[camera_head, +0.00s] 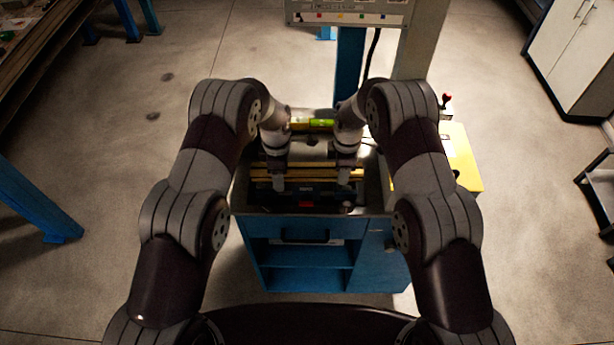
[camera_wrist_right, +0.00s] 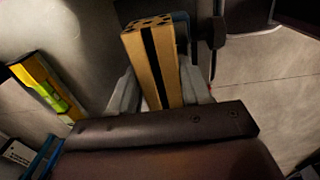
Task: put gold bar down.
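The gold bar (camera_head: 310,172) is a long bar with a dark slot along it. It lies crosswise, level, over the top of the blue cabinet in the head view. My right gripper (camera_head: 344,180) is at its right part. In the right wrist view the bar (camera_wrist_right: 152,62) runs between the two fingers of my right gripper (camera_wrist_right: 160,90), which appear to press on its sides. My left gripper (camera_head: 278,183) is at the bar's left part; its fingers are too small to read. I cannot tell whether the bar touches the surface below.
The blue cabinet (camera_head: 310,255) has a dark top with dark items on it. A yellow level with a green vial (camera_head: 318,123) is behind the bar. A yellow surface (camera_head: 460,158) is at right. A blue post (camera_head: 349,70) and a panel (camera_head: 350,15) stand behind.

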